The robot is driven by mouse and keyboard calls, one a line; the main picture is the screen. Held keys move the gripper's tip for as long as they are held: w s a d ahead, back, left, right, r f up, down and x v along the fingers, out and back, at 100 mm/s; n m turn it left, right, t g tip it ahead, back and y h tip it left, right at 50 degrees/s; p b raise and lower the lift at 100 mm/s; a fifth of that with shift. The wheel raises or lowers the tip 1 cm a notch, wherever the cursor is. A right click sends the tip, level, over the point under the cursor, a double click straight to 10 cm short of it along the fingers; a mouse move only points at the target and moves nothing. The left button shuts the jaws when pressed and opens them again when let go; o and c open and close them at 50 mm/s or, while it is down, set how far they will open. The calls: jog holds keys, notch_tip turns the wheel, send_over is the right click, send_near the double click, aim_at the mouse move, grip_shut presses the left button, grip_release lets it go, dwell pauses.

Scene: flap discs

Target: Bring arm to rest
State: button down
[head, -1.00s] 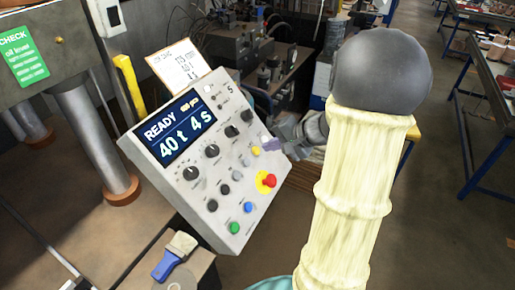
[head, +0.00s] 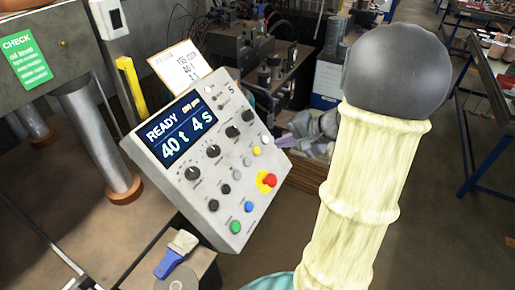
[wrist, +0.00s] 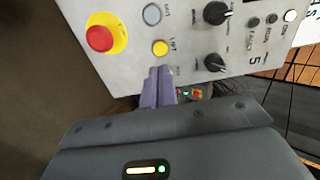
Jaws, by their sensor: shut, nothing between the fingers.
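My gripper (wrist: 159,76) shows in the wrist view with its purple fingers together and nothing between them. The fingertips appear over the lower edge of the grey control panel (wrist: 190,50), near the yellow button (wrist: 160,48); I cannot tell the gap, if any. My arm, in a cream sleeve with a dark grey rounded joint, stands at the right there. The control panel (head: 222,185) is to its left, with its display (head: 180,130) reading "READY 40 t 4 s".
A red emergency button (head: 269,180) sits on the panel's right side. A blue-handled brush (head: 175,255) lies on a small stand below the panel. A press column (head: 100,145) stands at left. Behind are a cluttered bench and a bin (head: 312,130). Floor at right is open before a blue-legged table.

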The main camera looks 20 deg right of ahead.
jog(key=shift+s+a+f+n+g+h, duration=1)
jog(key=shift+s+a+n, duration=0.75)
jog(key=shift+a, duration=0.75)
jog(key=shift+s+a+f+n+g+h, duration=0.75)
jog(key=shift+s+a+f+n+h, duration=0.45)
jog(key=shift+s+a+n, duration=0.95)
jog(key=shift+s+a+f+n+g+h, duration=0.9)
jog(key=shift+s+a+f+n, duration=0.45)
jog(key=shift+a, duration=1.55)
